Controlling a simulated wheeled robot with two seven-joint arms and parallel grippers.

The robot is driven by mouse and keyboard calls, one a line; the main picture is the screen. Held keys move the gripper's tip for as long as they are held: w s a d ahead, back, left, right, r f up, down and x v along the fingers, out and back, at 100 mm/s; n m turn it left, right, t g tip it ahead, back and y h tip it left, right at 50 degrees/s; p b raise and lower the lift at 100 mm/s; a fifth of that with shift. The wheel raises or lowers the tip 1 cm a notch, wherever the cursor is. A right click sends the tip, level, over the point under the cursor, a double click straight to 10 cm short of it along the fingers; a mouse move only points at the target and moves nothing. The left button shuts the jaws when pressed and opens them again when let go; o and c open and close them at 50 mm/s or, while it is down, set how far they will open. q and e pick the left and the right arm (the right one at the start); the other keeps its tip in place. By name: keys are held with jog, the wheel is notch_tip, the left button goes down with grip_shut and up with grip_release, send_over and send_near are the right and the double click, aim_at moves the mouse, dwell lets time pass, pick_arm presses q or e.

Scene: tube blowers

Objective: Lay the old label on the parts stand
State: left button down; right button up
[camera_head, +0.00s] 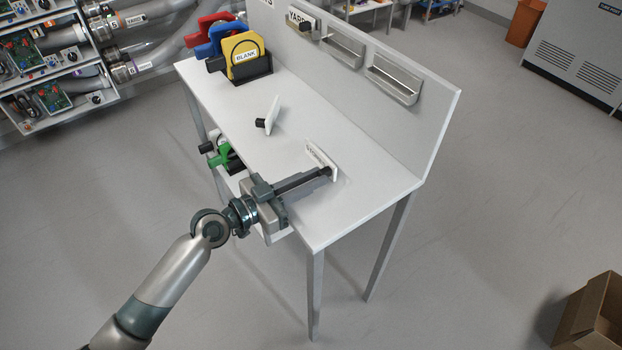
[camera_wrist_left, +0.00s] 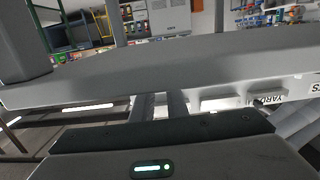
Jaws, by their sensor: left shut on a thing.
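The parts stand (camera_head: 225,95) appears to be the white table with a raised back panel. My left gripper (camera_head: 328,172) reaches over its near right part and is shut on a white label plate (camera_head: 320,158). The plate stands tilted just above or on the tabletop; I cannot tell if it touches. Its dark lettering is too small to read. In the left wrist view, the held plate cannot be made out. My right gripper is not in view.
A black rack (camera_head: 252,70) with red, blue and yellow plates stands at the table's far left end. A green part (camera_head: 220,158) sits below the tabletop. The tabletop's middle is mostly clear.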

pick_arm(q)
jog(key=c, duration=1.9)
grip_release()
jog(key=shift+o, duration=0.8)
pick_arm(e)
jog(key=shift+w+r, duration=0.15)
pick_arm(q)
jog(key=shift+r, duration=0.15)
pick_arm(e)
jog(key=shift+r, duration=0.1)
